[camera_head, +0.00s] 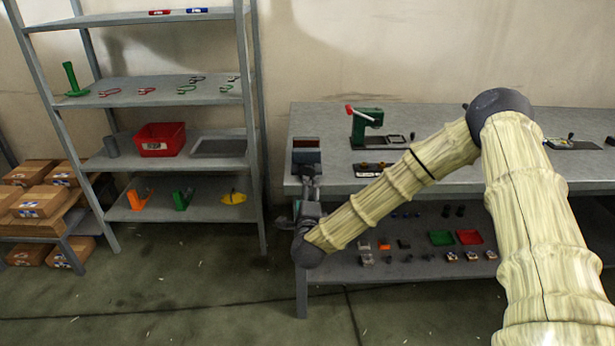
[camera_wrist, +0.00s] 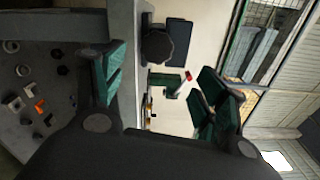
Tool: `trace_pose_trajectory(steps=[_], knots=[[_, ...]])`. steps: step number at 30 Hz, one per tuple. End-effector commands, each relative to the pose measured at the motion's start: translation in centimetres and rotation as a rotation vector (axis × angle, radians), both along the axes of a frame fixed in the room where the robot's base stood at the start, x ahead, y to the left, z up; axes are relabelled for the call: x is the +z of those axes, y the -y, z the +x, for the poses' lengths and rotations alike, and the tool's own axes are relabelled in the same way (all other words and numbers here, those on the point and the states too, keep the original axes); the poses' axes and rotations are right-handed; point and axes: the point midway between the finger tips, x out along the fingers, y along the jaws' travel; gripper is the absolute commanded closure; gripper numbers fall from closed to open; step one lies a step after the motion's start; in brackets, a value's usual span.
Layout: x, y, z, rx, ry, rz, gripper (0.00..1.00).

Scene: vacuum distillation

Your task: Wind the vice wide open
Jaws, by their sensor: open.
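What looks like the vice (camera_head: 306,157) is a dark, boxy thing with a brownish top at the front left corner of the grey bench. In the wrist view, which is turned on its side, its dark body (camera_wrist: 180,42) shows behind a black round knob (camera_wrist: 157,46). How far its jaws stand apart cannot be made out. My gripper (camera_head: 308,188) is just in front of that corner, pointing at the bench. In the wrist view my gripper (camera_wrist: 163,86) has its green-padded fingers wide apart, with nothing between them. The knob lies ahead, toward one side of the gap.
A green press (camera_head: 366,124) with a red handle stands farther back on the bench (camera_head: 440,120). A dark tray (camera_head: 372,170) with small items lies near the front edge. The lower shelf (camera_head: 350,272) holds several small parts. A metal rack (camera_head: 190,90) stands at left; the floor in front is clear.

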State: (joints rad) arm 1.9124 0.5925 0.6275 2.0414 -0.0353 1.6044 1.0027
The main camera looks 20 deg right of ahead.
Motion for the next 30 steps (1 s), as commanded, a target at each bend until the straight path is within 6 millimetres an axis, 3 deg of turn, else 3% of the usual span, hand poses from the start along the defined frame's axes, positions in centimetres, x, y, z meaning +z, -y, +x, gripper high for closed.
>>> trace_pose_trajectory(steps=[21,30], knots=[[-0.08,0.25,0.46,-0.001,-0.323,-1.125,0.28],[-0.06,0.32,0.56,0.000,-0.426,-1.482,0.28]])
